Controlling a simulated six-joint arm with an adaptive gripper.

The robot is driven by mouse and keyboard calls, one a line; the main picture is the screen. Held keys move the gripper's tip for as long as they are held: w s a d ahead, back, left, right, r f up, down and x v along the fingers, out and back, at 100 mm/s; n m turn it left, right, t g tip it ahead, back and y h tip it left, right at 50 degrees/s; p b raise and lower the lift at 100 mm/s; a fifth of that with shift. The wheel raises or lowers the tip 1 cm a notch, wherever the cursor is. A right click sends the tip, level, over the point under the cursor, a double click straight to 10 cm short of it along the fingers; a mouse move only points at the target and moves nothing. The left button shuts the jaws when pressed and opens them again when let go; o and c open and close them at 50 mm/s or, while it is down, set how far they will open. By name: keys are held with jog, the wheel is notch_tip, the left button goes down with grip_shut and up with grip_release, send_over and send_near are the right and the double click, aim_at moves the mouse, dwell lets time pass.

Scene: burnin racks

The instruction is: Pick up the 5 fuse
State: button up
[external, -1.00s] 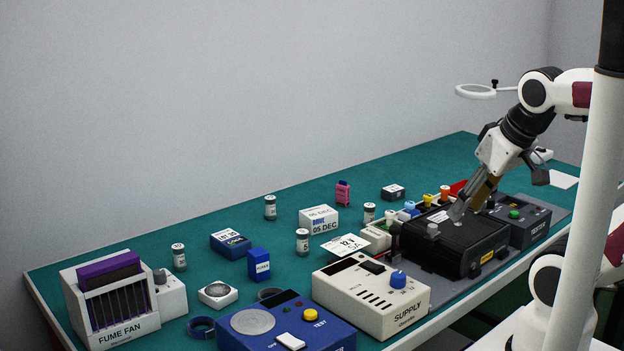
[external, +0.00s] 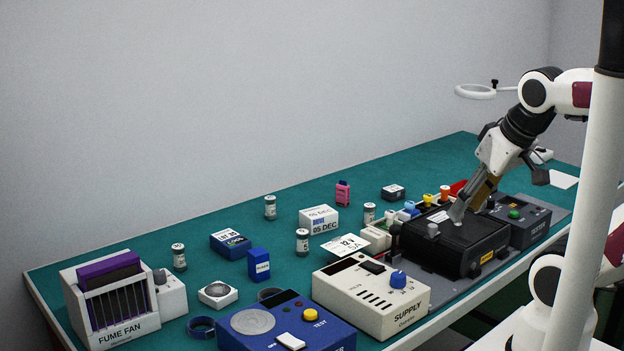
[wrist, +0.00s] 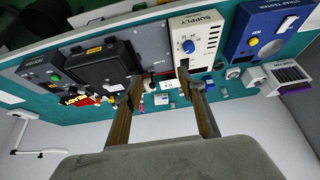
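Several small cylinders with white labels and grey caps, which look like fuses, stand upright on the green bench in the external view. The one near the middle (external: 303,242) seems to carry a 5 on its label. Others stand at the back (external: 270,207), at the left (external: 179,257) and beside the beige block (external: 369,212), their marks too small to read for certain. My gripper (external: 461,212) is at the right, over the black box, well away from the 5 fuse. In the wrist view my gripper (wrist: 160,77) has its fingers apart with nothing held between them.
The beige SUPPLY unit (external: 350,300) and a card marked 12 (external: 346,246) lie near the middle fuse. A white box (external: 319,219) and blue blocks (external: 259,264) stand around it. The black box (external: 462,240) is under my gripper. The back left of the bench is clear.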

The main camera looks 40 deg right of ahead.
jog(key=shift+c, duration=0.2)
jog(key=w+d+f+t+h, duration=0.1)
jog(key=w+d+f+t, duration=0.15)
jog(key=w, duration=0.85)
jog(key=n+t+y, duration=0.4)
jog(key=y, duration=0.1)
send_near(303, 232)
jog(key=shift+s+d+r, duration=0.2)
jog(key=shift+s+d, duration=0.2)
jog(key=shift+d, duration=0.1)
jog(key=shift+s+d+r, duration=0.25)
jog(key=shift+s+d, duration=0.2)
jog(key=shift+d, duration=0.05)
jog(key=shift+w+a+f+t+y, duration=0.1)
jog(key=shift+a+f+t+y, duration=0.25)
jog(key=shift+a, duration=0.2)
jog(key=shift+w+f, duration=0.1)
jog(key=shift+x, duration=3.35)
